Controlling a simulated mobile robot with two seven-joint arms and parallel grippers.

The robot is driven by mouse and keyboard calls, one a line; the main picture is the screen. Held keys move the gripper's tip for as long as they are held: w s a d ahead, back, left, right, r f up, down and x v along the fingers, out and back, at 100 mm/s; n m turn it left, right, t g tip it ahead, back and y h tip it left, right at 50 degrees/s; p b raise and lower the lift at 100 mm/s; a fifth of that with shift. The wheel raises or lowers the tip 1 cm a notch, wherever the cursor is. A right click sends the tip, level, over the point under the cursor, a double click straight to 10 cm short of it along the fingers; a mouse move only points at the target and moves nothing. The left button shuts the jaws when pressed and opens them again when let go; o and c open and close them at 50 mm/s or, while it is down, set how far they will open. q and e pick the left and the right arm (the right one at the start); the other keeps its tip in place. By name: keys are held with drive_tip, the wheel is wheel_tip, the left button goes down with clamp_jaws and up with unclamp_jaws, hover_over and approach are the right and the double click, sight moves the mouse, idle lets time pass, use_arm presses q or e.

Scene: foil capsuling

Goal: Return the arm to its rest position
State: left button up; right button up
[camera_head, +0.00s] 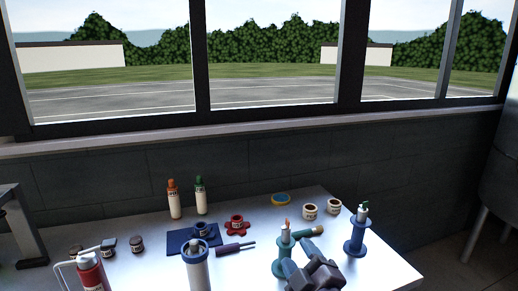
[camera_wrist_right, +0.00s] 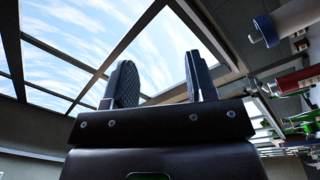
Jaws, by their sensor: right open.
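My right gripper (camera_head: 306,265) shows at the bottom of the head view, in front of a teal spool-like stand (camera_head: 285,247). In the right wrist view its two fingers (camera_wrist_right: 163,80) stand apart with nothing between them, against windows and sky. My left gripper is not in view. Near the right end of the table (camera_head: 385,267) a blue stand (camera_head: 356,235) holds a small upright piece with a green top. The teal stand holds a piece with an orange top, and my right gripper hides part of that stand.
An orange-topped bottle (camera_head: 174,199) and a green-topped bottle (camera_head: 200,195) stand at the back. The right front corner is bare.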

drive_tip(key=s+d+f+m+g+h, duration=0.6)
drive_tip(key=s+d+f+m, duration=0.3)
drive_tip(key=d+f, duration=0.3)
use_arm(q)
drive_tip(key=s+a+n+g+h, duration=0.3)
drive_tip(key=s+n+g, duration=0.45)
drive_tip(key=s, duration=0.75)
use_arm(e)
drive_tip(key=s+d+f+m+g, duration=0.2)
drive_tip(key=s+d+g, duration=0.1)
drive_tip(key=s, duration=0.3)
drive_tip(key=s+d+f+m+g, duration=0.1)
drive_tip(key=s+d+f+g, duration=0.15)
drive_tip(key=s, duration=0.45)
drive_tip(key=s+d+f+m+g, duration=0.2)
drive_tip(key=s+f+g, duration=0.1)
drive_tip(key=s, duration=0.3)
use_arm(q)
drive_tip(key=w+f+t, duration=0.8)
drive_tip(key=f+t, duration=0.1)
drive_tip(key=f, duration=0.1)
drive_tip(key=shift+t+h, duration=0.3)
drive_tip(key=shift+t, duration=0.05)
use_arm(e)
drive_tip(key=w+f+t, duration=0.8)
drive_tip(key=f, duration=0.1)
drive_tip(key=shift+f+n, duration=0.4)
